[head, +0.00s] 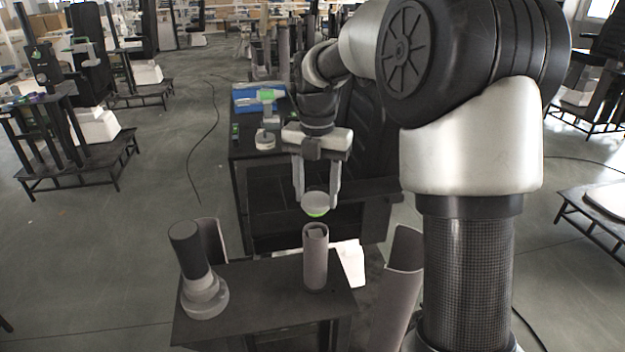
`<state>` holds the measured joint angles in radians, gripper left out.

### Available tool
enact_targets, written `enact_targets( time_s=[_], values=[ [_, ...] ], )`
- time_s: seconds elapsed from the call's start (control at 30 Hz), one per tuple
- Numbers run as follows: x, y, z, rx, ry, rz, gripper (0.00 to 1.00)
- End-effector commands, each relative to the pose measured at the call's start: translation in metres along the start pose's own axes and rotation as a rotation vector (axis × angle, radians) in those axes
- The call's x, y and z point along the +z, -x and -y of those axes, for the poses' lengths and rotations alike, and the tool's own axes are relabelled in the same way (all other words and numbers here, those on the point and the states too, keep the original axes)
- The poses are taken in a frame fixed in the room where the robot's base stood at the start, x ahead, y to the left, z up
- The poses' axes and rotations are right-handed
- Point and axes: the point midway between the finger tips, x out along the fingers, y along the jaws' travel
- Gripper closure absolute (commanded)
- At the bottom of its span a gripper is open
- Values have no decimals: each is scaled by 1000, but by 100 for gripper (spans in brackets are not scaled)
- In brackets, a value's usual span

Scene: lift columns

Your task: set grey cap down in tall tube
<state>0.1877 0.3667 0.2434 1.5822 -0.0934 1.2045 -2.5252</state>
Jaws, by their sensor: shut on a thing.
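My gripper (317,203) is shut on a grey cap (315,200) with a bright green lower edge. The fingers point down, one on each side of the cap. A brown-grey upright tube (315,262) with an open top stands on the dark table. In the picture the cap is just above this tube's mouth, with a gap between them; I cannot tell whether it is centred in depth. A larger open tube (399,290) stands to the right, partly hidden by my arm. Which of the tubes is the tall tube is not certain.
A dark cylinder on a stepped grey base (204,298) stands at the left of the dark table (262,312). A curved open tube piece (212,242) is behind it. White sheet-like material (349,262) lies right of the middle tube. The table's front middle is bare.

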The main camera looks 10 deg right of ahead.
Motion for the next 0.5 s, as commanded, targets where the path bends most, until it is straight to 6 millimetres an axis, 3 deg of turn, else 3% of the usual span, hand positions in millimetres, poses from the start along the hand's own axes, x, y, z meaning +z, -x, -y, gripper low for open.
enact_targets(
  time_s=[0.23, 0.5],
  values=[
    [2, 0, -1, 1, 99, 0, 82],
    [1, -20, -1, 1, 96, 0, 82]
  ],
)
